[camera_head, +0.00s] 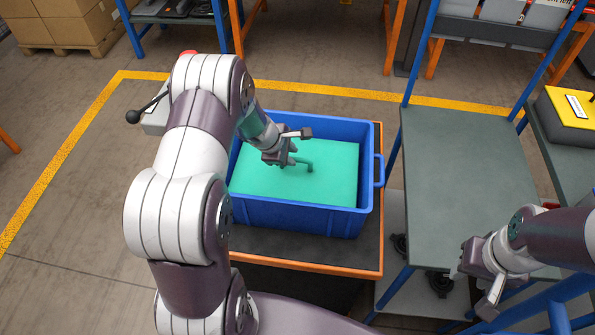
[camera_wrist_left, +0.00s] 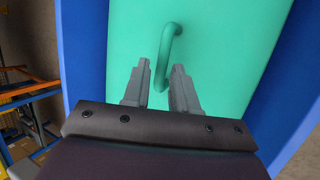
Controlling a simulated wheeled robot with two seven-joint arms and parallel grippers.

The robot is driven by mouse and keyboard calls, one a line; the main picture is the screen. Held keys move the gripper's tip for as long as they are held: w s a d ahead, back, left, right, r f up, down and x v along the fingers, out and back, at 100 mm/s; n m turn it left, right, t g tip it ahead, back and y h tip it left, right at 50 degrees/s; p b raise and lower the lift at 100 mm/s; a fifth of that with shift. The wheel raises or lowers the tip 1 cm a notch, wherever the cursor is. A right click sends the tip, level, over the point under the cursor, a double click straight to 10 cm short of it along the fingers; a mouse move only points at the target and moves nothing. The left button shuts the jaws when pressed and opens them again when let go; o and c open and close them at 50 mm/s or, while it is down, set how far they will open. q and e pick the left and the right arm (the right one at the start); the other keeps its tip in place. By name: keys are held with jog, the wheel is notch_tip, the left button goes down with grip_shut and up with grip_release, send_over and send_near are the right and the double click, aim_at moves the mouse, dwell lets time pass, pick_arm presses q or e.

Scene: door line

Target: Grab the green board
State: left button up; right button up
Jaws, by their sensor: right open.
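The green board (camera_head: 333,185) lies flat inside a blue crate (camera_head: 300,217); it also fills the left wrist view (camera_wrist_left: 225,45). A green bar handle (camera_head: 308,166) stands up from its top. My left gripper (camera_head: 298,150) is over the board at this handle. In the left wrist view, its two fingers (camera_wrist_left: 160,75) are apart, with the bent handle (camera_wrist_left: 167,55) at and between the tips. No firm contact with the handle shows. My right gripper (camera_head: 476,274) is open and empty, at the lower right over the grey table's front part.
The crate stands on a dark, orange-edged surface (camera_head: 300,248). A grey table (camera_head: 455,170) with blue posts stands close to its right, its top bare. A yellow-topped box (camera_head: 573,108) is at the far right. Cardboard boxes (camera_head: 70,20) stand at the back left.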

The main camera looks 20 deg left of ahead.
aim_at(295, 159)
pick_arm(q)
jog(key=x, duration=0.4)
jog(key=shift+d+f, duration=0.15)
jog(key=shift+d, duration=0.1)
grip_shut()
dwell(1.0)
